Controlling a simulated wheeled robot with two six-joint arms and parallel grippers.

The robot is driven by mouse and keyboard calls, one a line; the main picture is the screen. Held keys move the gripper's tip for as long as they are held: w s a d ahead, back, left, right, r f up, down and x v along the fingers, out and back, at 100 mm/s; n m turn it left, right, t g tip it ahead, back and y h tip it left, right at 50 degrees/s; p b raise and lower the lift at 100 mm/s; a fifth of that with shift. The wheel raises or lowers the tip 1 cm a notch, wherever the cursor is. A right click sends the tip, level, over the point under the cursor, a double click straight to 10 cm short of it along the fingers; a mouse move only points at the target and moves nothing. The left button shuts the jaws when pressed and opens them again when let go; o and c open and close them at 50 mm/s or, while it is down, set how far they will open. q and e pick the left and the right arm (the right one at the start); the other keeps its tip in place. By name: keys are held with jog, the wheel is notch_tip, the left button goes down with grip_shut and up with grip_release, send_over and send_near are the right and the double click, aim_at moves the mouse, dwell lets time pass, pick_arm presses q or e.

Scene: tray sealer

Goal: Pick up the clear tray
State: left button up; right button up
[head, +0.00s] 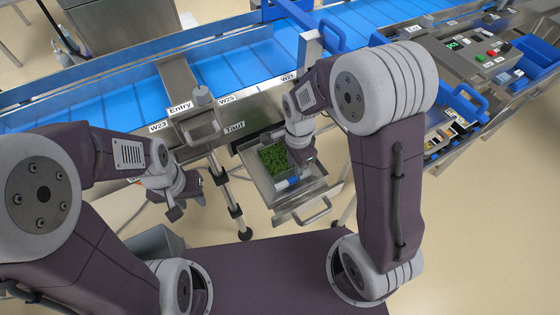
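A small tray filled with something green (274,158) sits in an open metal drawer below the conveyor. Its walls are too small to tell whether they are clear, and no other clear tray can be made out. My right gripper (305,158) points down over the drawer, just right of the green-filled tray; its fingers are partly hidden, and whether it touches anything cannot be told. My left gripper (187,203) hangs left of the drawer, away from the tray, with its fingers apart and nothing seen between them.
The drawer (318,186) has a front handle and also holds a blue and white item (287,184). A blue conveyor (240,66) with metal rails runs behind it. A control panel (480,55) with buttons stands at the right. A support leg (230,205) stands between my grippers.

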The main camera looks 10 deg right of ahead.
aim_at(293, 178)
notch_tip(293, 178, down, 4)
jog(key=shift+r+b, duration=0.2)
jog(key=shift+b, duration=0.1)
notch_tip(293, 178, down, 4)
jog(key=shift+w+f+b, duration=0.1)
jog(key=shift+b, duration=0.45)
jog(key=shift+w+f, duration=0.1)
jog(key=shift+f, duration=0.35)
jog(key=shift+r, duration=0.1)
jog(key=shift+c, duration=0.6)
grip_shut()
